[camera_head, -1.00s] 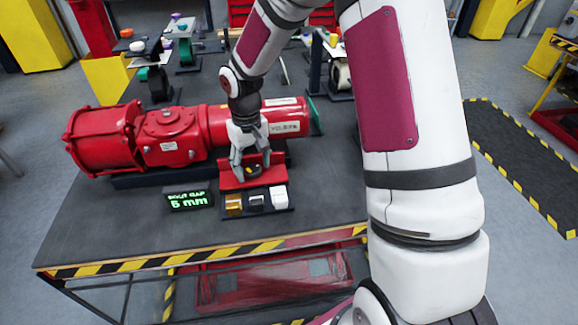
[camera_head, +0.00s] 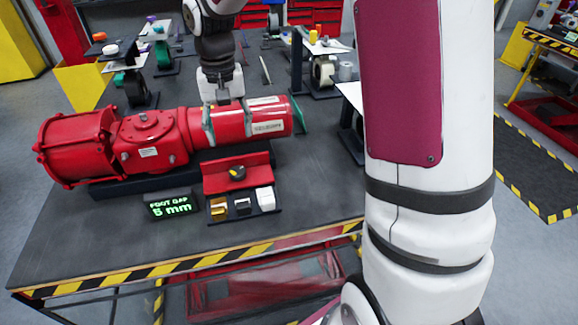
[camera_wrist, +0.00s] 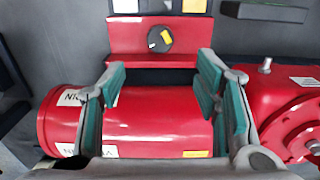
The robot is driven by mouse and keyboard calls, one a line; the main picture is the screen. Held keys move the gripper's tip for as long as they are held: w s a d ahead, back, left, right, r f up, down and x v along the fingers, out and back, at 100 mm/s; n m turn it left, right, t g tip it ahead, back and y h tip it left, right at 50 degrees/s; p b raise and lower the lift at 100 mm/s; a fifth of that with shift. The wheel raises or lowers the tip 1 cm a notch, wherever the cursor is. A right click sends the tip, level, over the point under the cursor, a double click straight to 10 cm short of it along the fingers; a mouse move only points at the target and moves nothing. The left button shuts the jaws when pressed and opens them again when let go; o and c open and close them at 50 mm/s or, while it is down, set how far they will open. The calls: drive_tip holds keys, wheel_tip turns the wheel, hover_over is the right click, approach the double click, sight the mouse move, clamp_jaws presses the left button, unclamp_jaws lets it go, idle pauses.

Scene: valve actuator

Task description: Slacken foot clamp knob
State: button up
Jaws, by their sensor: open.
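The foot clamp knob (camera_head: 237,172) is dark and round with a yellow mark, on the red foot block (camera_head: 259,181) in front of the red actuator cylinder (camera_head: 262,118). In the wrist view the knob (camera_wrist: 160,39) is fully visible, with a yellow pointer patch and a light mark on its face. My gripper (camera_head: 227,122) is open, above the cylinder and behind the knob, apart from it. In the wrist view the open fingers (camera_wrist: 165,88) stand either side of the cylinder's picture area, with nothing between their pads touching the knob.
A display (camera_head: 171,205) reads "FOOT GAP 5 mm". A dark tray (camera_head: 243,214) with yellow, dark and white blocks sits in front of the foot. The large red actuator body (camera_head: 75,150) is at left. Stands with wheels (camera_head: 326,72) are behind; the table's front right is clear.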

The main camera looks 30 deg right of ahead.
drive_tip(key=s+r+n+t+h+b, duration=0.1)
drive_tip(key=s+r, duration=0.7)
drive_tip(key=s, duration=0.1)
drive_tip(key=s+f+n+t+b, duration=0.1)
drive_tip(key=s+n+t+b, duration=0.1)
drive_tip(key=s, duration=1.2)
drive_tip(key=shift+s+d+t+y, duration=0.2)
drive_tip(key=shift+s+t+y, duration=0.1)
drive_tip(key=shift+s+t, duration=0.15)
drive_tip(key=m+g+p, duration=0.1)
drive_tip(key=g+p, duration=0.2)
drive_tip(key=g, duration=0.1)
hover_over(237, 170)
wheel_tip(237, 170, down, 5)
wheel_tip(237, 170, down, 14)
drive_tip(key=shift+r+p, duration=0.25)
drive_tip(key=shift+p, duration=0.1)
